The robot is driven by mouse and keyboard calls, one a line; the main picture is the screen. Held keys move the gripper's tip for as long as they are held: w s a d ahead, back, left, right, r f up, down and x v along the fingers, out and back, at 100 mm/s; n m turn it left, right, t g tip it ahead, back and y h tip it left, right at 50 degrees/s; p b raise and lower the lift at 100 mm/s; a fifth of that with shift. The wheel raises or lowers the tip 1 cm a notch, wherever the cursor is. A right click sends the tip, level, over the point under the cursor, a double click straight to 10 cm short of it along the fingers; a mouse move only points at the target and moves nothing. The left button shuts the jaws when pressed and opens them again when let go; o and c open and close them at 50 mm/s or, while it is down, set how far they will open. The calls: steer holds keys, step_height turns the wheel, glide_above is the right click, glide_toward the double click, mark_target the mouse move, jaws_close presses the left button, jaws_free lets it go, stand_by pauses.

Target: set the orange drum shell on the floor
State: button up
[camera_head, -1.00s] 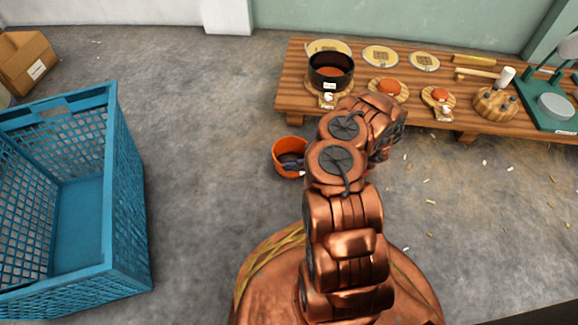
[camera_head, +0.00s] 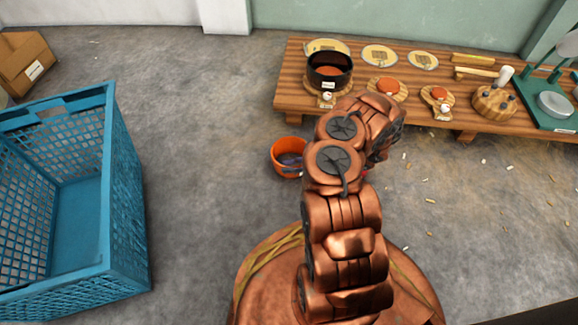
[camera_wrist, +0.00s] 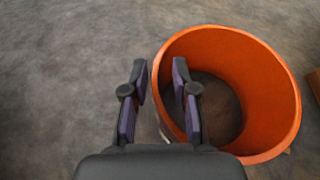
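The orange drum shell (camera_head: 276,160) is an open ring on the floor, just left of my arm in the head view. In the wrist view the orange drum shell (camera_wrist: 270,100) appears upright, with grey floor showing through its opening. My gripper (camera_wrist: 160,75) is open. Its right finger is over the shell's opening and its left finger is outside, with the near-left wall between them. In the head view my arm hides most of the gripper.
A low wooden bench (camera_head: 290,97) with a dark drum shell (camera_head: 345,82), orange discs and tools stands behind. A large blue crate (camera_head: 128,210) is at the left, a cardboard box (camera_head: 30,65) at the back left. Small chips litter the floor at right. Floor between crate and shell is clear.

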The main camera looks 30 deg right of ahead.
steer(key=shift+o, duration=0.4)
steer(key=v, duration=1.2)
